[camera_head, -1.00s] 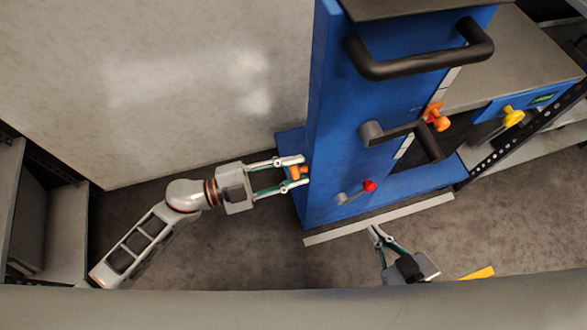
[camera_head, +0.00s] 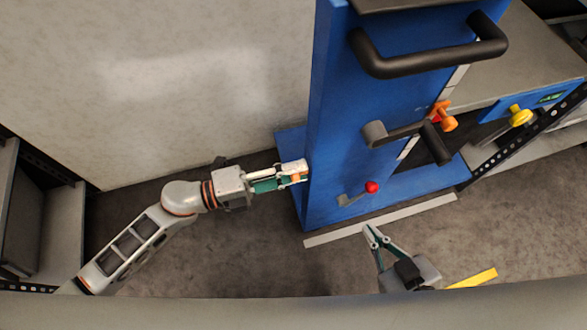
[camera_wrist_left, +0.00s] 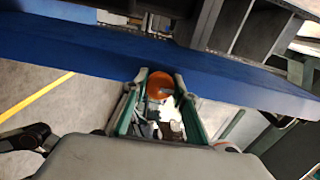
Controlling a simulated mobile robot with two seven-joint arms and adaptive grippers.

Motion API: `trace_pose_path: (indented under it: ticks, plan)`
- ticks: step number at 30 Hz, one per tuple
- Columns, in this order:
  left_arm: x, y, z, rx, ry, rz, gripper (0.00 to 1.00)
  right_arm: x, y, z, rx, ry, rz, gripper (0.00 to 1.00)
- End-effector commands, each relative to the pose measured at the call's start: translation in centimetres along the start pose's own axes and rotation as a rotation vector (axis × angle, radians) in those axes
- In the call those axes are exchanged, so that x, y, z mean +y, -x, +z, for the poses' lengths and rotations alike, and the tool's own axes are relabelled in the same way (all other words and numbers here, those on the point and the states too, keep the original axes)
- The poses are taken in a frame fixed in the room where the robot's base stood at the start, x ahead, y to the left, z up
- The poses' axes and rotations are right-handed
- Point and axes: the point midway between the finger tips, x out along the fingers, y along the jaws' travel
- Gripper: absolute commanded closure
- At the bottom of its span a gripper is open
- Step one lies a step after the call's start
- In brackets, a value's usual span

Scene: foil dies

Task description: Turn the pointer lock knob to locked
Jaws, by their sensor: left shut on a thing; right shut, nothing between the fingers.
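The orange knob (camera_head: 297,178) is on the lower left side of the blue machine (camera_head: 345,120). My left gripper (camera_head: 294,171) is shut on it, with its jaws seen nearly edge-on and hiding most of it in the head view. In the left wrist view the round orange knob (camera_wrist_left: 160,86) sits between the two fingers, against the blue body. Its pointer and any lock marks cannot be made out. My right gripper (camera_head: 372,232) is shut and empty below the machine's front edge, apart from it.
The machine's front carries a large black handle (camera_head: 425,55), a grey crank (camera_head: 400,132), another orange knob (camera_head: 442,116) and a small red-tipped lever (camera_head: 370,188). A yellow knob (camera_head: 520,116) is at the right. A pale wall (camera_head: 200,80) stands behind my left arm.

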Motion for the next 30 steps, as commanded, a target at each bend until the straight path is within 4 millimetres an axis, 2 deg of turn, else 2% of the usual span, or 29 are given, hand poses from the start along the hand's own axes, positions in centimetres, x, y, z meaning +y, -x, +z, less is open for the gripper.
trace_pose_path:
  ticks: [17,18,20,30]
  plan:
    - [0.07,-0.02,-0.10,0.002,-0.035,0.001,0.95,0.03,-0.06,-0.25,0.005,-0.003,0.001,1.00]
    - [0.07,-0.02,-0.10,0.002,-0.035,0.001,0.71,0.03,-0.06,-0.25,0.005,-0.003,0.001,1.00]
    - [0.07,-0.02,-0.10,0.002,-0.035,0.001,0.56,0.03,-0.06,-0.25,0.005,-0.003,0.001,1.00]
    - [0.03,0.06,-0.04,0.000,-0.034,0.001,0.56,0.13,-0.15,-0.37,0.006,-0.004,0.004,1.00]
